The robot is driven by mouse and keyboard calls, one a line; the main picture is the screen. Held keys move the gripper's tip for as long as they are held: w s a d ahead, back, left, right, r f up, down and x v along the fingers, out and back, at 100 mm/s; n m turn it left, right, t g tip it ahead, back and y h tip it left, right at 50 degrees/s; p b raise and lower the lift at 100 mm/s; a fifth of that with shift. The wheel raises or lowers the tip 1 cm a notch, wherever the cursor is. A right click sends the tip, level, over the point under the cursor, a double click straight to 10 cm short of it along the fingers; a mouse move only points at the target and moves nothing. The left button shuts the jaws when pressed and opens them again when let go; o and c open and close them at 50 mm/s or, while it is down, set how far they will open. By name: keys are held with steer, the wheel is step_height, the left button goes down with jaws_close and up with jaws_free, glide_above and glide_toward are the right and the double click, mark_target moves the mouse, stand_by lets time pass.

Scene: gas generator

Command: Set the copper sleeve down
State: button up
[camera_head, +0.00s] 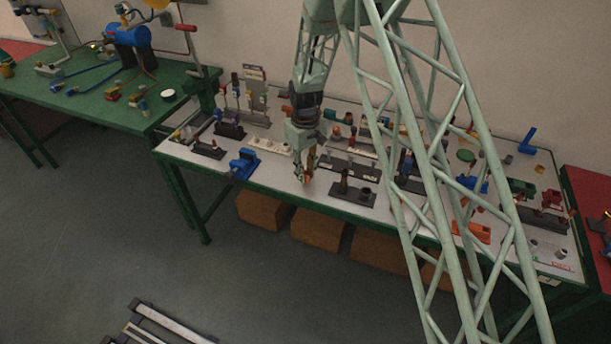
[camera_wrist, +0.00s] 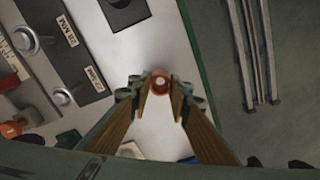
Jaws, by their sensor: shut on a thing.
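The copper sleeve (camera_wrist: 159,83) shows end-on between the fingertips in the wrist view, a small round orange-brown piece with a pale centre. My gripper (camera_wrist: 160,90) is shut on it, with one finger on each side. In the head view my gripper (camera_head: 306,176) points down near the front edge of the white-topped workbench (camera_head: 290,187). The bench's white surface shows around the sleeve in the wrist view. I cannot tell whether the sleeve touches the bench.
A blue vise (camera_head: 243,163) stands left of my gripper. A black fixture plate (camera_head: 352,194) with upright posts is to the right. In the wrist view, a dark labelled plate (camera_wrist: 68,48) lies left and the green bench edge (camera_wrist: 193,55) right. Bare white surface lies between.

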steer(key=shift+f, duration=0.55)
steer(key=shift+f, duration=0.15)
steer(key=o, duration=0.8)
steer(key=shift+r, duration=0.2)
step_height(320, 180, up, 12)
steer(key=shift+f, duration=0.1)
stand_by(0.3)
stand_by(0.9)
